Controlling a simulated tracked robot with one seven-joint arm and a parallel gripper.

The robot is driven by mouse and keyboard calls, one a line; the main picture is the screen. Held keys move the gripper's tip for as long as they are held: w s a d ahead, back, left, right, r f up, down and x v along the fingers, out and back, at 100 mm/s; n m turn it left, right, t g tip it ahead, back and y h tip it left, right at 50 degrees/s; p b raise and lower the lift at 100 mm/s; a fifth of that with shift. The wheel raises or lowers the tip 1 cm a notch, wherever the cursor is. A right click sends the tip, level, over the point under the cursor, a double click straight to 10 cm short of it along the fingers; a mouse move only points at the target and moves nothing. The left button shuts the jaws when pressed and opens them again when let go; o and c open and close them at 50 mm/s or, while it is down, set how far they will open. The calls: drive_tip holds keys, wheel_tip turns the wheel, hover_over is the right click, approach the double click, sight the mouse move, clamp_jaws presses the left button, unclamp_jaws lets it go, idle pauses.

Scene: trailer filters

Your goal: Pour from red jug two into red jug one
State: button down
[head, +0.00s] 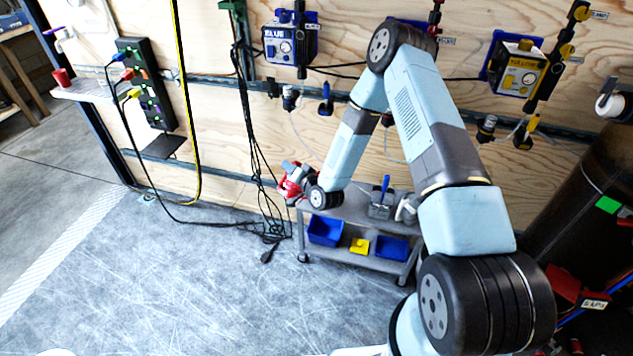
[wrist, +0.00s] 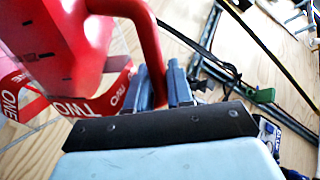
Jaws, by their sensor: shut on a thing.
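The large red jug two (wrist: 60,40) fills the upper left of the wrist view. Its red handle curves down between the fingers of my gripper (wrist: 161,80), which is shut on it. A white "TWO" label shows below its body. Red jug one (wrist: 8,86), with a white "ONE" label, shows in part at the left edge, behind or below jug two. In the head view my gripper (head: 303,174) is at the left end of the cart, with red jug parts (head: 290,187) around it. I cannot tell the two jugs apart there, nor see any liquid.
The grey cart (head: 350,207) carries a grey container (head: 382,205) on top and blue bins (head: 325,230) below. Black cables (head: 262,190) hang left of the jugs. A red cup (head: 62,77) stands on the left shelf. The floor in front is clear.

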drive_tip(key=shift+w+d+r+m+p, duration=0.25)
drive_tip(key=shift+m+p, duration=0.15)
drive_tip(key=shift+p, duration=0.3)
idle(1.1)
